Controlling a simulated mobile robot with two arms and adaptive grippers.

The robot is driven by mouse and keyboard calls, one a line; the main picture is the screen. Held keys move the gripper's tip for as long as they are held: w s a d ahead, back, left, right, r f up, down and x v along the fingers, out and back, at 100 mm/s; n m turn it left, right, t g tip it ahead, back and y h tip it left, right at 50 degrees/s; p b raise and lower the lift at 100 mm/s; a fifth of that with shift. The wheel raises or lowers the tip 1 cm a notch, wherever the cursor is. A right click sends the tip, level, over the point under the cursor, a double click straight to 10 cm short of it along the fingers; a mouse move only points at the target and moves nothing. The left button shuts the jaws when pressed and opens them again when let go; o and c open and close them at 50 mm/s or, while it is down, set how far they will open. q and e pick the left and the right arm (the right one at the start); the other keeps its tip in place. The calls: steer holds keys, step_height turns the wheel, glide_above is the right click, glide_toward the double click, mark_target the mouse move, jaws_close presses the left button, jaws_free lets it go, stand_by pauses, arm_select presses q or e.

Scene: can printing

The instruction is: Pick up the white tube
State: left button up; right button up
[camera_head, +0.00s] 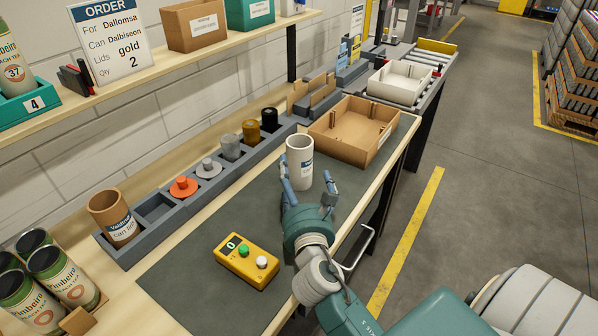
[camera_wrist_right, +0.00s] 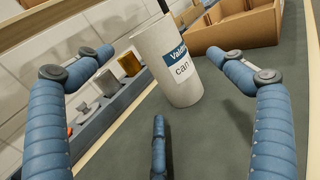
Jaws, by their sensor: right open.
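The white tube (camera_head: 300,152), with a blue-and-white label, stands upright on the dark mat just beyond my right gripper (camera_head: 308,181). In the right wrist view the white tube (camera_wrist_right: 165,60) is ahead, roughly in the middle. My right gripper's blue fingers (camera_wrist_right: 160,56) are spread wide on both sides of it, with a third finger low in the middle. The fingers look apart from the tube, and the gripper is empty. I cannot tell the exact gap. My left gripper is not in view.
An open cardboard box (camera_head: 345,151) stands close behind the tube. A grey rack (camera_head: 139,250) with coloured cylinders and discs runs along the left. A yellow button box (camera_head: 247,262) sits on the mat (camera_head: 190,292) nearer me. Several labelled cans (camera_head: 60,276) stand front left.

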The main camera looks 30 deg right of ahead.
mark_target(296, 168)
steer(key=shift+w+f, duration=0.3)
steer(key=shift+f, duration=0.05)
steer(key=shift+w+d, duration=0.15)
steer(key=shift+w, duration=0.15)
steer(key=p+x, duration=0.1)
steer(key=x, duration=0.2)
steer(key=shift+s+r, duration=0.1)
steer(key=x, duration=0.2)
steer(key=shift+w+d, duration=0.15)
steer(key=shift+w, duration=0.2)
steer(key=shift+w+d, duration=0.25)
steer(key=shift+w, duration=0.2)
steer(key=shift+s, duration=0.1)
steer(key=c, duration=1.2)
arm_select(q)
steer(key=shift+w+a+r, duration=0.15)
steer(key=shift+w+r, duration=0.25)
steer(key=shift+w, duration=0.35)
arm_select(e)
steer(key=shift+c, duration=0.2)
